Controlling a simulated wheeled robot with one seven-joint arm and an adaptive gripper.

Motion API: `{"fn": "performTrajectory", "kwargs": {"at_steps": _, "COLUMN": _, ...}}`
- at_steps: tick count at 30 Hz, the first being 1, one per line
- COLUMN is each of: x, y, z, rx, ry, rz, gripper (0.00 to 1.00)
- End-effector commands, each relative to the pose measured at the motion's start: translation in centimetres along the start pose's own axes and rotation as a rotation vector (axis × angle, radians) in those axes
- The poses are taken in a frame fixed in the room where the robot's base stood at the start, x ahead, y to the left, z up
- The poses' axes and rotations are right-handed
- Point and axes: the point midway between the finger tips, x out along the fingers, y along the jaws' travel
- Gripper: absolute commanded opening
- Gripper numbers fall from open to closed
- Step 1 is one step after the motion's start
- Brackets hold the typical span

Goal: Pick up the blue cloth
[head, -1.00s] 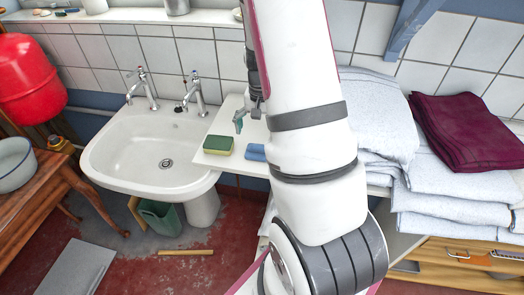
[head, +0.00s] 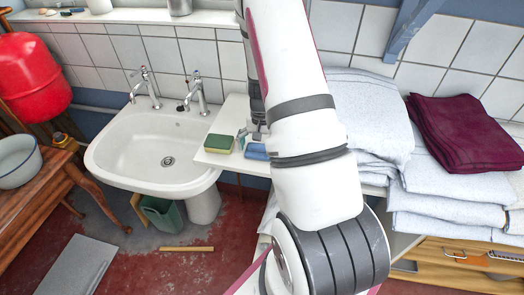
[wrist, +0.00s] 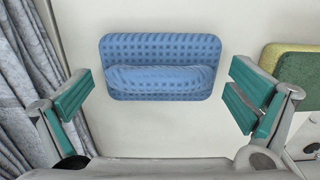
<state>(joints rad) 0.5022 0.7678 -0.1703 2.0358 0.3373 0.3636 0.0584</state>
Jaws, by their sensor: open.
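The blue cloth (wrist: 160,66) lies folded on a white board, with a raised roll across its middle. In the head view the cloth (head: 255,152) shows partly, just left of my arm. My gripper (wrist: 158,100) is open in the wrist view, with one teal-padded finger on each side of the cloth's near edge and nothing between them. In the head view my gripper (head: 252,138) is small and partly hidden by my arm, right above the cloth. I cannot tell whether the fingers touch the board.
A green and yellow sponge (head: 219,143) lies left of the cloth on the white board (head: 210,158). A white sink (head: 150,178) with two taps stands further left. Folded pale linen (head: 450,178) and a maroon cloth (head: 465,132) are stacked on the right.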

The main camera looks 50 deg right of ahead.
Motion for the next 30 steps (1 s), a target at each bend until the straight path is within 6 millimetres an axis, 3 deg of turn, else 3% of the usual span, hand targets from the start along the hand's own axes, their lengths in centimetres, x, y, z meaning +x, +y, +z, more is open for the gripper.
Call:
{"fn": "performTrajectory", "kwargs": {"at_steps": 2, "x": 0.0, "y": 0.0, "z": 0.0, "rx": 0.000, "ry": 0.000, "rz": 0.000, "gripper": 1.00}}
{"fn": "performTrajectory", "kwargs": {"at_steps": 6, "x": 0.0, "y": 0.0, "z": 0.0, "rx": 0.000, "ry": 0.000, "rz": 0.000, "gripper": 0.68}}
{"fn": "performTrajectory", "kwargs": {"at_steps": 8, "x": 0.0, "y": 0.0, "z": 0.0, "rx": 0.000, "ry": 0.000, "rz": 0.000, "gripper": 0.57}}
{"fn": "performTrajectory", "kwargs": {"at_steps": 23, "x": 0.0, "y": -0.1, "z": 0.1, "rx": -0.001, "ry": -0.004, "rz": 0.002, "gripper": 0.54}}
{"fn": "performTrajectory", "kwargs": {"at_steps": 25, "x": -0.4, "y": -0.1, "z": 0.1, "rx": -0.001, "ry": -0.004, "rz": 0.002, "gripper": 0.46}}
{"fn": "performTrajectory", "kwargs": {"at_steps": 27, "x": -1.0, "y": -0.1, "z": 0.1, "rx": -0.001, "ry": -0.003, "rz": 0.001, "gripper": 0.29}}
{"fn": "performTrajectory", "kwargs": {"at_steps": 30, "x": -2.4, "y": -0.2, "z": 0.0, "rx": -0.001, "ry": 0.000, "rz": 0.000, "gripper": 0.29}}
